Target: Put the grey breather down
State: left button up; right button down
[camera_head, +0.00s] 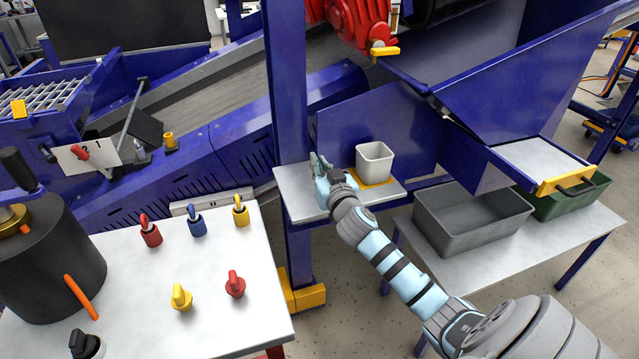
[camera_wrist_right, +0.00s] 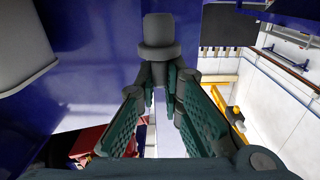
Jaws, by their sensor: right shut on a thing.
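My right gripper (camera_head: 319,166) is over the small light-grey shelf (camera_head: 298,200) beside the blue post, left of the pale square cup. In the right wrist view my right gripper (camera_wrist_right: 158,108) is shut on the grey breather (camera_wrist_right: 159,36), a dark grey part with a round knob above a wider collar. The breather stands out beyond the fingertips. In the head view it is too small and too covered by the gripper to make out. Whether it touches the shelf cannot be told. My left gripper is not in view.
The pale cup (camera_head: 374,163) stands on a yellow mat (camera_head: 377,184) on the shelf's right side. A grey bin (camera_head: 471,235) stands on the right table. The left table (camera_head: 210,262) holds several coloured padlock-like pieces and a dark drum (camera_head: 52,262). Blue machine panels stand close behind the shelf.

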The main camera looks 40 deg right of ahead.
notch_tip(320, 180, down, 4)
jog(key=shift+r+b, duration=0.2)
jog(key=shift+b, duration=0.45)
jog(key=shift+r, duration=0.1)
jog(key=c, duration=1.7)
grip_release()
